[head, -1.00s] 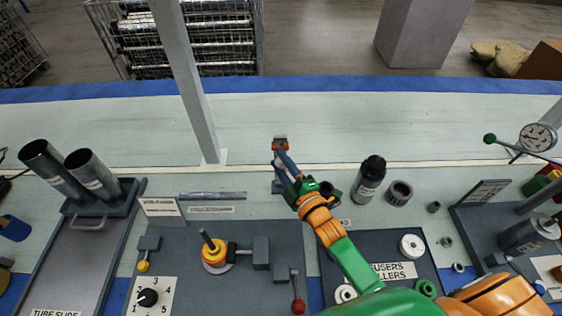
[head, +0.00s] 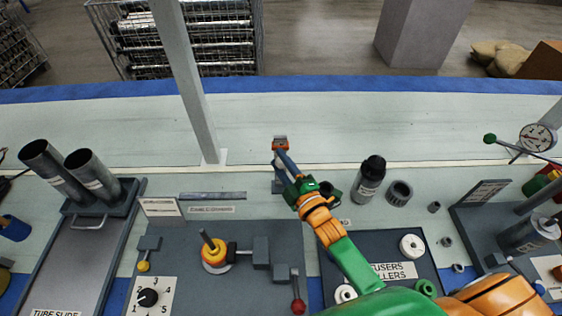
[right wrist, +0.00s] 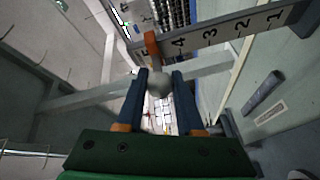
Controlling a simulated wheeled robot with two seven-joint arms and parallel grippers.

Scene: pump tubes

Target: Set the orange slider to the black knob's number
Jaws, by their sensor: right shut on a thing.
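The orange slider (right wrist: 152,44) sits on a grey scale bar (right wrist: 225,32) marked 1 to 5, just beyond the 4 toward the 5 end. A grey ball handle (right wrist: 159,84) sticks out from it. My right gripper (right wrist: 160,88) has its blue fingers on either side of this ball and is shut on it. In the head view the slider (head: 281,143) tops the scale, with my right gripper (head: 284,163) in front. The scale's numbers do not show there. The black knob (head: 148,298) sits on a white 1-to-5 dial; its pointer is too small to read surely. My left gripper is out of view.
A grey post (head: 195,90) rises left of the slider. A panel with a yellow-and-orange wheel (head: 214,254) and a red-ball lever (head: 298,304) lies in front. A black bottle (head: 370,178) stands to the right. The bench behind the slider is clear.

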